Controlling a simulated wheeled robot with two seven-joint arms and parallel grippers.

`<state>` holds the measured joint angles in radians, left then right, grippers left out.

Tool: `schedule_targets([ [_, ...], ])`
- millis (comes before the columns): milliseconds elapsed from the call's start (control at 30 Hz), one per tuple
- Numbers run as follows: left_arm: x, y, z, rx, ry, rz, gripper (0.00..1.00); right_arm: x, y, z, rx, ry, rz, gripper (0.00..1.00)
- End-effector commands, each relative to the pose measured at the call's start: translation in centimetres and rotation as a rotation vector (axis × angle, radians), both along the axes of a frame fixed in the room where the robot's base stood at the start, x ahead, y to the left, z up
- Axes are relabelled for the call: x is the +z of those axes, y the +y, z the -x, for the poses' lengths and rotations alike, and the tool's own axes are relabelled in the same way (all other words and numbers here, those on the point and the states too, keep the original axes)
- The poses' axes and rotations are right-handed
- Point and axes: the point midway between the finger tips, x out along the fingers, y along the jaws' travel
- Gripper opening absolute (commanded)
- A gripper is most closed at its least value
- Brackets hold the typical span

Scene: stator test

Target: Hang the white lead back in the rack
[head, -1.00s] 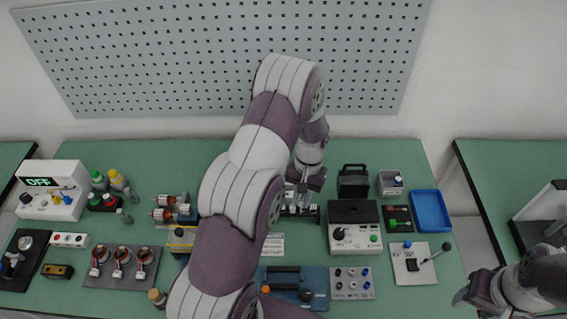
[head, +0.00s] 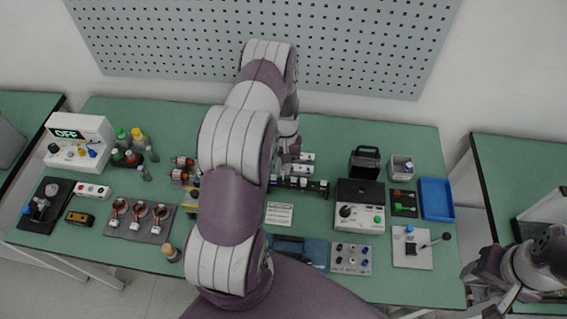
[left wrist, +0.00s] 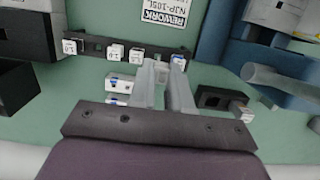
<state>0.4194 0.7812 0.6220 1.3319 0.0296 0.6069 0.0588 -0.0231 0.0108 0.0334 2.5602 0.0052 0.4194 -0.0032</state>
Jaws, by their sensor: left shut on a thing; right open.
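The rack (left wrist: 90,46) is a dark bar with several white labelled blocks along it, seen in the left wrist view. It also shows in the head view (head: 312,186), partly behind my left arm. My left gripper (left wrist: 167,72) is at the rack's right part, shut on a small pale thing that looks like the white lead. The fingers mostly hide it, so I cannot tell whether it touches the rack. My right gripper (head: 468,277) is open and empty at the lower right, off the table.
A paper label (head: 279,213) lies in front. A blue device (head: 300,248) sits nearer.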

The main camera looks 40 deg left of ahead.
Motion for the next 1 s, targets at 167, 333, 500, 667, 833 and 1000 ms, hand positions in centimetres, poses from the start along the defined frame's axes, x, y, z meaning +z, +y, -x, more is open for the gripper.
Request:
schedule_targets([
  [167, -0.14, -0.06, -0.05, -0.001, -0.001, 0.000, 0.00, -0.17, 0.00, -0.02, 0.000, -0.001, 0.000, 0.50],
  [333, -0.43, -0.12, -0.09, 0.000, -0.001, 0.000, 0.00, -0.46, 0.00, -0.01, 0.000, -0.001, 0.000, 0.50],
  [500, -0.36, -0.13, -0.08, 0.000, 0.000, 0.000, 0.00, -0.39, 0.00, -0.02, 0.000, 0.000, 0.000, 0.50],
  [667, -0.51, -0.11, -0.05, 0.000, 0.000, 0.000, 0.00, -0.53, 0.00, -0.01, 0.000, -0.001, 0.000, 0.50],
  [833, -0.75, -0.04, 0.03, -0.001, 0.000, 0.000, 0.00, -0.76, 0.00, -0.01, 0.000, 0.000, 0.000, 0.50],
  [1000, -0.71, -0.04, 0.05, -0.001, -0.001, 0.000, 0.00, -0.72, 0.00, -0.01, 0.000, 0.000, 0.000, 0.50],
])
